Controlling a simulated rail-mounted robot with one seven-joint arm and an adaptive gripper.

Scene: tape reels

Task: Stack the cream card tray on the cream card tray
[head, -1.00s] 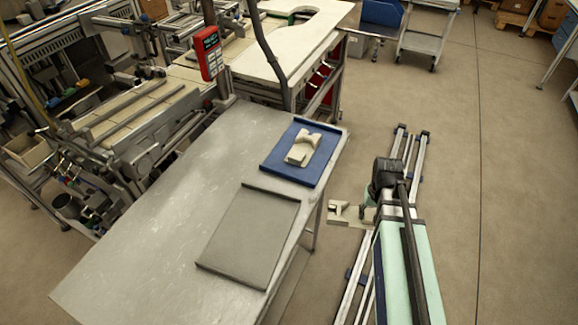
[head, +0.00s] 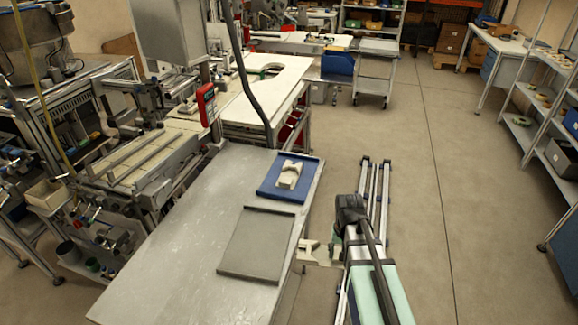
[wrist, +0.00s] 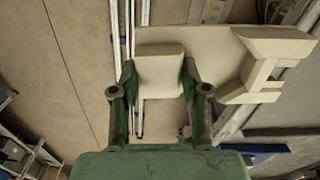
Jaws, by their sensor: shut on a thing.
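One cream card tray (head: 289,176) lies on a blue tray (head: 270,193) on the metal table. A second cream card tray (head: 310,252) is held off the table's right edge by my gripper (head: 334,250). In the wrist view, my gripper (wrist: 159,84) is shut on one end of this held cream card tray (wrist: 215,55), whose broad notched end sticks out to the right. The resting tray cannot be made out in the wrist view.
An empty grey tray (head: 257,245) lies on the metal table (head: 180,245), nearer than the blue tray. The table's left part is bare. A red handheld device (head: 206,105) hangs beyond the table's far end. Open floor lies to the right.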

